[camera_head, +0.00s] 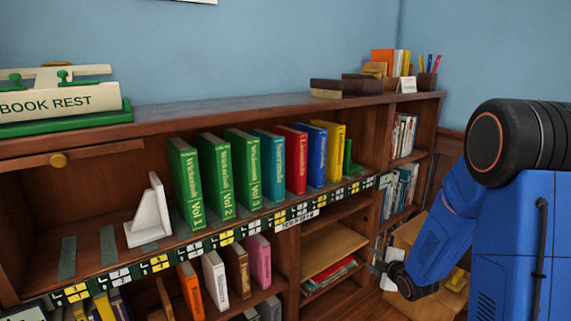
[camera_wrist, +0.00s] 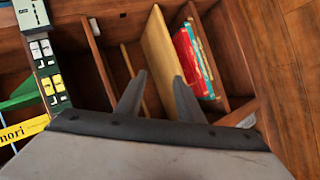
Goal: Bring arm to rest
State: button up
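My blue arm (camera_head: 440,235) is at the right of the head view, bent downward at its black joint. My gripper (camera_head: 378,266) is low, in front of the right end of the bookcase (camera_head: 290,210). In the wrist view my gripper (camera_wrist: 158,88) shows two grey fingers apart, with nothing between them. Beyond the fingers is a lower compartment with a tan board (camera_wrist: 158,60) and red and teal books (camera_wrist: 193,62). I cannot tell how far the fingertips are from the board.
Green volumes (camera_head: 185,185) and other coloured books stand on the upper shelf beside a white bookend (camera_head: 150,215). A green book rest (camera_head: 60,105) is on top. Cardboard boxes (camera_head: 452,290) stand on the floor near my arm. Wooden floor (camera_wrist: 285,60) shows at right.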

jog(key=s+d+r+m+g+h, duration=0.2)
jog(key=s+r+m+g+h, duration=0.15)
jog(key=s+r+m, duration=0.85)
jog(key=s+a+r+m+g, duration=0.1)
jog(key=s+r, duration=0.1)
jog(key=s, duration=0.8)
jog(key=s+a+r+m+g+y, duration=0.1)
jog(key=s+r+m+g, duration=0.1)
jog(key=s, duration=0.8)
jog(key=s+a+r+m+g, duration=0.1)
jog(key=s+a+r, duration=0.1)
jog(key=s, duration=0.8)
jog(key=shift+r, duration=0.25)
